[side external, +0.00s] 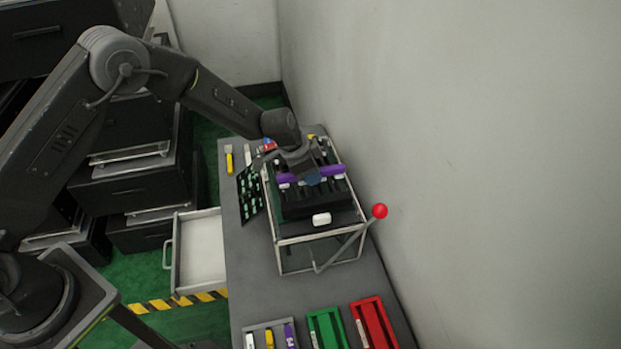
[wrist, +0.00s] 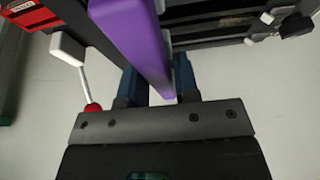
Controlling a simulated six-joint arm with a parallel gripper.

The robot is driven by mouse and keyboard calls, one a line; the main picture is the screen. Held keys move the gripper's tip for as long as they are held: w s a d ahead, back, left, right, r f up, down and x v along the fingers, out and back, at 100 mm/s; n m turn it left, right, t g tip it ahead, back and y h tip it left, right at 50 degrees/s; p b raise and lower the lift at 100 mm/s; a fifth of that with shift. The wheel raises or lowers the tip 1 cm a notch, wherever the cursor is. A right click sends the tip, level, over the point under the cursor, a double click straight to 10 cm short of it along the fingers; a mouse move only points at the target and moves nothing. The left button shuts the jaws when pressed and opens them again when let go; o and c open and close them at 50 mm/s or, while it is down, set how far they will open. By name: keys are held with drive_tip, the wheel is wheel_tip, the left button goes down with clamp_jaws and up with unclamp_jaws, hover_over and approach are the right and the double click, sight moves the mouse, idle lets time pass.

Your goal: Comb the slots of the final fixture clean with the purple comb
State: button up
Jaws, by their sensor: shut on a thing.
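The purple comb (side external: 318,173) is held by my gripper (side external: 306,172) over the black slotted fixture (side external: 310,200) in the metal frame on the bench. In the wrist view the comb (wrist: 138,40) runs between the two blue fingers of my gripper (wrist: 158,82), which is shut on it. The fixture's dark slot bars (wrist: 215,22) show at the upper right there. I cannot tell whether the comb's teeth are in the slots. A lever with a red ball (side external: 380,211) stands at the frame's front right.
A white block (side external: 321,219) sits at the fixture's front. Green (side external: 325,328) and red (side external: 373,325) trays and a tool tray (side external: 270,334) lie at the bench's near end. An open drawer (side external: 200,250) juts left. The wall is close on the right.

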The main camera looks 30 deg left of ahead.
drive_tip(key=shift+r, duration=1.9)
drive_tip(key=shift+a, duration=0.15)
drive_tip(key=s+a+r+n+y, duration=0.1)
drive_tip(key=s+a+r+n, duration=0.1)
drive_tip(key=a, duration=0.4)
drive_tip(key=s+a+r+n+t+y, duration=0.1)
drive_tip(key=s+a+r+n, duration=0.2)
drive_tip(key=s+a+n, duration=0.1)
drive_tip(key=s+a+r+n+y, duration=0.1)
drive_tip(key=s+a+r+n, duration=0.2)
drive_tip(key=s+a, duration=0.3)
drive_tip(key=shift+s+a, duration=0.35)
drive_tip(key=shift+a, duration=0.5)
drive_tip(key=shift+f, duration=0.1)
